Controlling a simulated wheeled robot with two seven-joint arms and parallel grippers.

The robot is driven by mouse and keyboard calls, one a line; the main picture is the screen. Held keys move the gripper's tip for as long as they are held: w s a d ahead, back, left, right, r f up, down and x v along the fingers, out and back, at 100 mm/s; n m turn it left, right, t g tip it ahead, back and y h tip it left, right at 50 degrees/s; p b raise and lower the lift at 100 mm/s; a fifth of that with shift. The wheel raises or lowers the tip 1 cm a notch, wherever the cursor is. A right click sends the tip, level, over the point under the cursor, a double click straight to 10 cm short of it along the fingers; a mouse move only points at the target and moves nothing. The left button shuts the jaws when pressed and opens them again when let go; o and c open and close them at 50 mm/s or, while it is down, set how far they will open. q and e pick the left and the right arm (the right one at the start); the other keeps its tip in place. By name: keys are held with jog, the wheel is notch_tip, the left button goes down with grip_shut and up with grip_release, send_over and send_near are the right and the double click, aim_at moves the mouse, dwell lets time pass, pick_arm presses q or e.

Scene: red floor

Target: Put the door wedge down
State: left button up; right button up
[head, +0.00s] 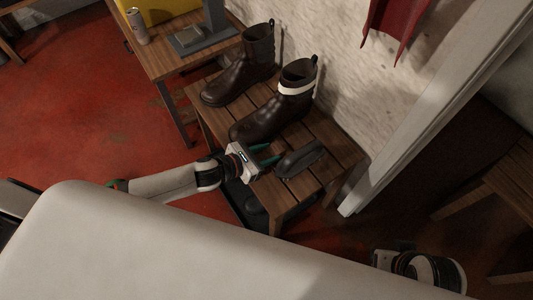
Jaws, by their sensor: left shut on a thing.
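The door wedge appears to be the dark grey, rounded piece (300,159) at the front right of the slatted wooden bench (335,166). My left gripper (273,155) reaches in from the left with teal fingers and is shut on the near end of this piece. The piece is at or just above the slats; I cannot tell whether it touches them. Part of my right arm shows at the lower right, with what looks like the body of my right gripper (381,258); its fingers are hidden.
Two dark brown boots stand on the bench: one at the back (243,72), one nearer with a white band (276,108). A wooden table (165,62) with a can (138,27) stands at upper left. A white door frame (400,130) rises right of the bench.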

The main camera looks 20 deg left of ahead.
pick_arm(q)
jog(key=shift+f, duration=0.15)
jog(key=o, duration=0.7)
jog(key=shift+o, duration=0.2)
